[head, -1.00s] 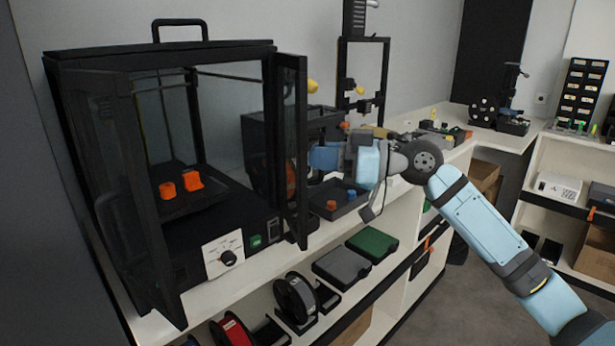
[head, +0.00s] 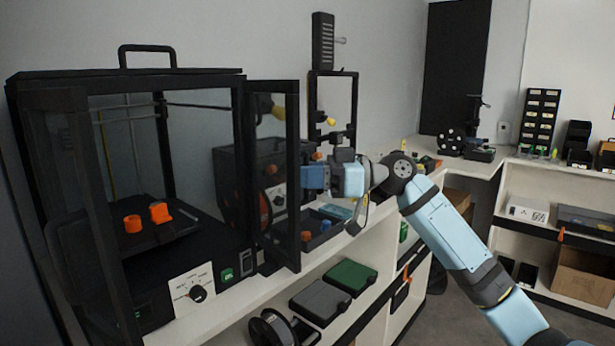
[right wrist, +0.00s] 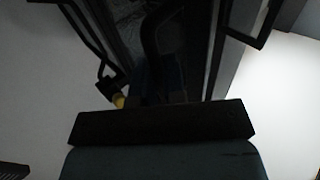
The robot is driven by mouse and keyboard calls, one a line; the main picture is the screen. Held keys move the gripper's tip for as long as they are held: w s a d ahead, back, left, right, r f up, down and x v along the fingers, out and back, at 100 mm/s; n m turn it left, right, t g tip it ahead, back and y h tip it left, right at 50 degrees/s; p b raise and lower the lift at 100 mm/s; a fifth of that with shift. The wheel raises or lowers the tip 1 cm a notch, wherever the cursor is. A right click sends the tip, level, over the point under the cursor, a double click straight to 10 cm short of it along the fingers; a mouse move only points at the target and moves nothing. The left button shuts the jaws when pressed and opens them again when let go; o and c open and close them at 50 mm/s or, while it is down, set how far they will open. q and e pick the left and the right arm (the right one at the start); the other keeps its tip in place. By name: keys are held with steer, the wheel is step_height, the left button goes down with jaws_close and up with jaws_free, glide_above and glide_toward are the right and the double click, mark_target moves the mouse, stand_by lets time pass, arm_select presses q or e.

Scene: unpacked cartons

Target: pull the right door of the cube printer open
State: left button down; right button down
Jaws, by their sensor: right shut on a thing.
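The cube printer (head: 125,76) is a black-framed box with clear panels at the left of the head view. Its right door (head: 292,150) is a black frame with a clear pane, standing open and swung out to the right. My right gripper (head: 314,178) is at the outer edge of this door, shut on it; the fingertips are partly hidden by the door frame, so the exact hold is not clear. The right wrist view is dark and shows little of the grip. The printer's left door (head: 100,215) also stands open towards me. My left gripper is not in view.
Two orange parts (head: 160,212) sit on the printer's bed. Behind the right door is a dark tray (head: 318,232) with small blue and orange items. Green (head: 350,276) and grey (head: 320,298) cases lie on the shelf below. Floor at the lower right is clear.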

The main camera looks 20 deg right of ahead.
steer(key=c, duration=1.2)
jaws_free()
steer(key=shift+a, duration=0.1)
steer(key=shift+c, duration=0.2)
steer(key=v, duration=1.4)
steer(key=shift+a, duration=0.1)
